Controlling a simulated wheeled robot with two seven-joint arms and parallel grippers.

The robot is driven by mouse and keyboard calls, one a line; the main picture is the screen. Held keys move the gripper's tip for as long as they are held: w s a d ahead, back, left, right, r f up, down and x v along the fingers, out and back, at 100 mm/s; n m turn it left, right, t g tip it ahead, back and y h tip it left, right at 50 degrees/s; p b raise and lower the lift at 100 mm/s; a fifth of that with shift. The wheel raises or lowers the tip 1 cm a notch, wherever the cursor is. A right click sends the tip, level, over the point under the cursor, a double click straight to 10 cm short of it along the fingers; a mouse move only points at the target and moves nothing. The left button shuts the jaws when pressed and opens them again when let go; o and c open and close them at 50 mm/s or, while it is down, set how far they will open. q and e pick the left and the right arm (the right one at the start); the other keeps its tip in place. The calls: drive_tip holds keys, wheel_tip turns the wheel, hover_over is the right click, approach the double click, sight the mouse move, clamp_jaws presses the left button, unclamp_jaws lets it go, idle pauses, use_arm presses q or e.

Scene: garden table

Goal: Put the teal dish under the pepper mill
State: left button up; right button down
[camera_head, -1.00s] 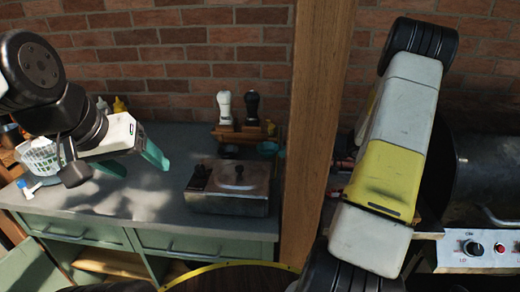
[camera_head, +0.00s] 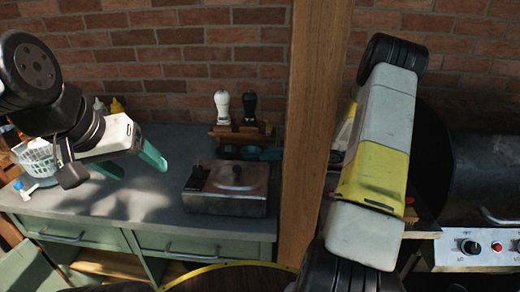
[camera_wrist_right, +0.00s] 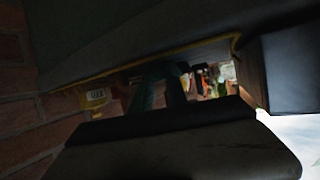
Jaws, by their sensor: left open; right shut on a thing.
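The teal dish (camera_head: 250,153) is on the counter at the back, below the black pepper mill (camera_head: 249,106), just left of the wooden post. The mill stands upright on a small wooden rack beside a white mill. My right gripper comes from behind the post; its teal fingertips (camera_head: 272,154) are at the dish's right side, shut on it. The fingers (camera_wrist_right: 160,90) are dark in the right wrist view, and the dish is not clear there. My left gripper (camera_head: 137,163) is open and empty above the counter's left part.
A metal box (camera_head: 228,188) with a lid knob stands in front of the rack. A dark dish (camera_head: 228,152) sits left of the teal one. The thick wooden post (camera_head: 313,130) hides part of my right arm. A white basket (camera_head: 40,158) is at the left; the counter's middle is clear.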

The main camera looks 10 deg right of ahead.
drive_tip(key=shift+f, duration=0.15)
drive_tip(key=c, duration=1.3)
unclamp_jaws()
drive_tip(key=shift+r, duration=0.2)
drive_tip(key=v, duration=1.2)
